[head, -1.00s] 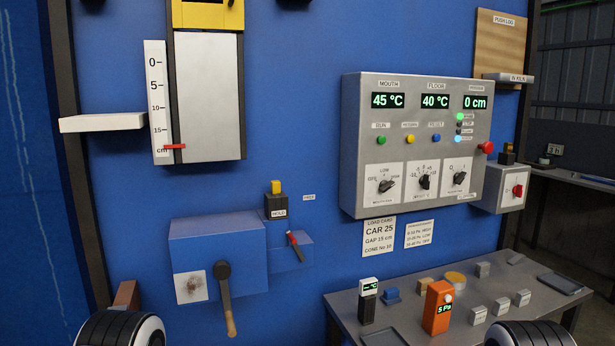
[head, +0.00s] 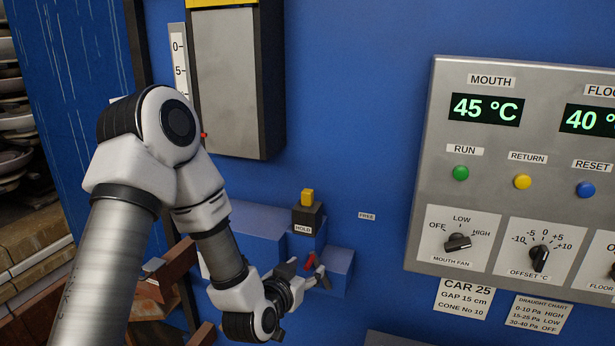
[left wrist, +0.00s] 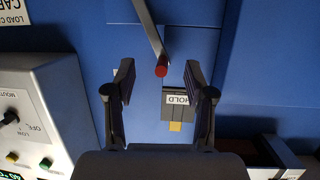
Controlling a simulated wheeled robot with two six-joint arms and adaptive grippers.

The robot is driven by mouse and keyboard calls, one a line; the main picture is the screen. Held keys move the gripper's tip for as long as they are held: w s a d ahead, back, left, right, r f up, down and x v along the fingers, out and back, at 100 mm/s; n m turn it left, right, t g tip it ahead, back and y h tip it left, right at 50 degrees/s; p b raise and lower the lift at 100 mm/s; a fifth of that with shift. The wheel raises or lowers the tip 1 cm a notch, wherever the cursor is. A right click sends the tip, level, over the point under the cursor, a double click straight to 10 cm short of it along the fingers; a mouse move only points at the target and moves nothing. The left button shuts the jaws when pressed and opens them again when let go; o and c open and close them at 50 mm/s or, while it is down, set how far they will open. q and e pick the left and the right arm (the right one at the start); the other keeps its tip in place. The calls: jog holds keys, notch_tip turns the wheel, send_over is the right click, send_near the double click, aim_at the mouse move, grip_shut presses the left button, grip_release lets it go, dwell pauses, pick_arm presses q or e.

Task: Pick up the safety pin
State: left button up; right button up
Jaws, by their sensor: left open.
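No part is labelled as a safety pin. A red-ended grey bar (head: 309,262) shows at the small blue box (head: 339,268) on the blue wall. In the left wrist view its round red end (left wrist: 162,66) lies between my fingertips, with the grey bar running up from it. My left gripper (head: 318,275) is open at this bar, with nothing held. In the left wrist view my left gripper (left wrist: 158,76) shows both fingers apart. A black block marked HOLD with a yellow top (head: 308,197) is just above; it also shows in the left wrist view (left wrist: 175,112). My right gripper is out of view.
A grey control panel (head: 490,235) with knobs and buttons projects on the right. A FREE label (head: 367,216) is on bare blue wall. Brown blocks (head: 165,275) stand at lower left.

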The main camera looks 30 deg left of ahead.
aim_at(305, 201)
pick_arm(q)
jog(key=a+r+n+t+y+p, duration=0.1)
jog(key=a+r+t+y, duration=0.15)
jog(key=r, duration=0.85)
jog(key=shift+h, duration=0.25)
jog(key=p+x, duration=0.1)
jog(key=x, duration=0.1)
jog(key=p+x, duration=0.1)
jog(key=x, duration=0.2)
jog(key=r+x, duration=0.1)
jog(key=x, duration=0.2)
jog(key=shift+w+a+r+p, duration=0.1)
jog(key=shift+w+a+p, duration=0.1)
jog(key=shift+p, duration=0.2)
jog(key=shift+w, duration=0.35)
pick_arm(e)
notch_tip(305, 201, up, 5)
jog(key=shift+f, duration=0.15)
pick_arm(q)
grip_shut()
